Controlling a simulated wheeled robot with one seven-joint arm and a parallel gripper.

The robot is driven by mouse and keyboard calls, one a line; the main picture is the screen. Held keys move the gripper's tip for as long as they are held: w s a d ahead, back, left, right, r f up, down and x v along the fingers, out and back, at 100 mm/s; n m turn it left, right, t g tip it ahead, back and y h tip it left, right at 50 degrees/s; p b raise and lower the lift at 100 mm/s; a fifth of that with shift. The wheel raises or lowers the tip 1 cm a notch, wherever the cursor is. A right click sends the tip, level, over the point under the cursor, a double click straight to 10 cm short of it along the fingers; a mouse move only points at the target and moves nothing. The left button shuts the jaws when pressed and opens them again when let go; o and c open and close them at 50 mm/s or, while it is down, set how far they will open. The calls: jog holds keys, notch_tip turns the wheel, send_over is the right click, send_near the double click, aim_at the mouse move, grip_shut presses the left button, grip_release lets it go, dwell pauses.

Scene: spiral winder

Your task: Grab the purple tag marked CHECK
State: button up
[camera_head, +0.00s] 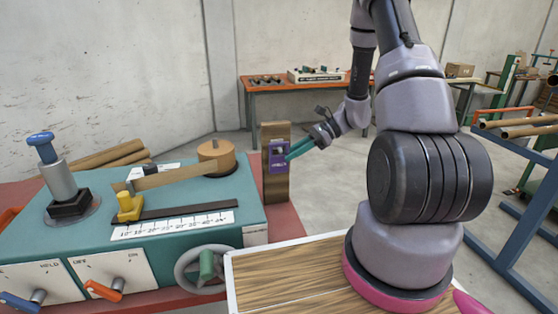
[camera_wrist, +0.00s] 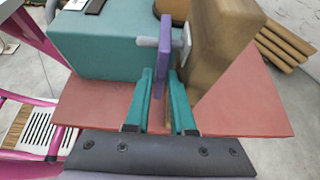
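The purple tag (camera_head: 275,160) hangs on the face of an upright wooden board (camera_head: 275,187); its lettering is too small to read surely. My gripper (camera_head: 290,152) is at the tag's right side in the head view. In the wrist view its teal fingers (camera_wrist: 161,76) stand apart, with the tag's lower part between them. A gap shows between the tag and the right finger; contact on the left is unclear.
The teal winder (camera_head: 180,205) with its wooden spool (camera_head: 217,157) and handwheel (camera_head: 205,267) stands left of the board on a red bench top (camera_wrist: 245,110). Wooden rolls (camera_head: 108,155) lie behind. A workbench (camera_head: 310,85) stands at the back. Open floor lies right of the board.

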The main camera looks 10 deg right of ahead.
aim_at(269, 166)
jog(key=x, duration=0.4)
jog(key=shift+a+f, duration=0.25)
jog(key=shift+a, duration=0.1)
grip_shut()
jog(key=shift+w, duration=0.1)
jog(key=shift+r, duration=0.2)
